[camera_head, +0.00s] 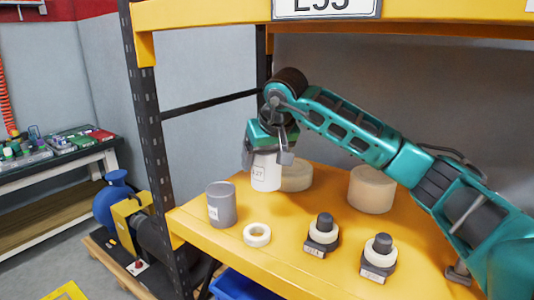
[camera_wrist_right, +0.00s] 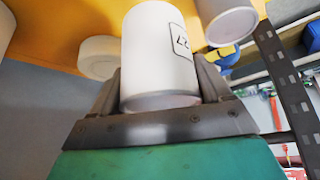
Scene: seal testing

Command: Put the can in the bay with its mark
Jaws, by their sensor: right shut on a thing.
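A white can (camera_head: 266,173) with a printed mark that seems to end in 27 is upright in my right gripper (camera_head: 268,157). The gripper is shut around its upper part, fingers on either side. In the right wrist view the can (camera_wrist_right: 158,50) sits between the fingers, its mark partly turned away. The can is over the yellow shelf (camera_head: 215,243); I cannot tell whether its bottom touches. The shelf's beam carries a sign (camera_head: 326,6) that seems to read L95, cut off at the top. My left gripper is not in view.
A grey labelled can (camera_head: 221,207) stands front left of the held can, with a white ring (camera_head: 257,235) beside it. Two dark knobbed pieces with white rings (camera_head: 321,234) (camera_head: 378,259) stand to the right. Beige cylinders (camera_head: 296,176) (camera_head: 371,190) stand behind. A dark post (camera_head: 155,130) bounds the left.

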